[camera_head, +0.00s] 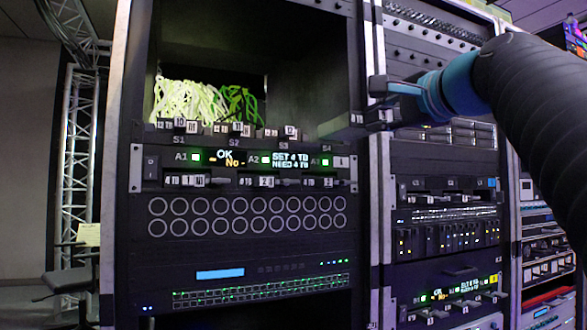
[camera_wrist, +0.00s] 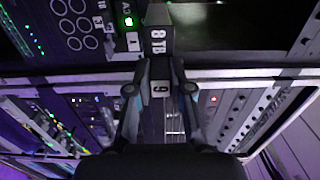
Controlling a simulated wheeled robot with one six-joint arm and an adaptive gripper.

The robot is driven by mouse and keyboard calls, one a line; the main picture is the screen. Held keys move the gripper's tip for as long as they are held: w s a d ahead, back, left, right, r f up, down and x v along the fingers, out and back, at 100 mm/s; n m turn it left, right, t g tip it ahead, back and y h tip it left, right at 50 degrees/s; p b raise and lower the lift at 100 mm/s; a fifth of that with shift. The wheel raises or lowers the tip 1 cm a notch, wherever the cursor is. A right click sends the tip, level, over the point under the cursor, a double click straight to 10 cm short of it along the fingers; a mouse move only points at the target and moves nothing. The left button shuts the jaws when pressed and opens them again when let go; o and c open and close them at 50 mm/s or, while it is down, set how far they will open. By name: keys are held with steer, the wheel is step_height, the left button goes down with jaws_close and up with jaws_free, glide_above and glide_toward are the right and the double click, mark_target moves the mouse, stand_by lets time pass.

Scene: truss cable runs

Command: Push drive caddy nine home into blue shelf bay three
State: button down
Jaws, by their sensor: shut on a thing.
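My gripper (camera_head: 392,106) reaches in from the right and is shut on a dark drive caddy (camera_head: 366,122). In the wrist view, my gripper (camera_wrist: 160,75) has a finger on each side of the caddy (camera_wrist: 159,20), whose labels appear to read 8TB and 9. The caddy is in front of the rack's right post, level with a slotted shelf. That shelf (camera_head: 256,162) has headings S1 to S4 above green lights and a text display. Heading S3 (camera_head: 283,147) is right of centre. I cannot tell whether the caddy touches the shelf, or which shelf is blue.
Labelled caddies (camera_head: 186,127) stand along the shelf top, with bundled green and yellow cables (camera_head: 200,104) behind. The right post (camera_head: 375,210) divides this rack from a second rack with another lit shelf (camera_head: 455,297). A chair (camera_head: 75,275) stands at the left.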

mark_target(356, 133)
steer(key=shift+p+x, duration=0.85)
steer(key=shift+x, duration=2.75)
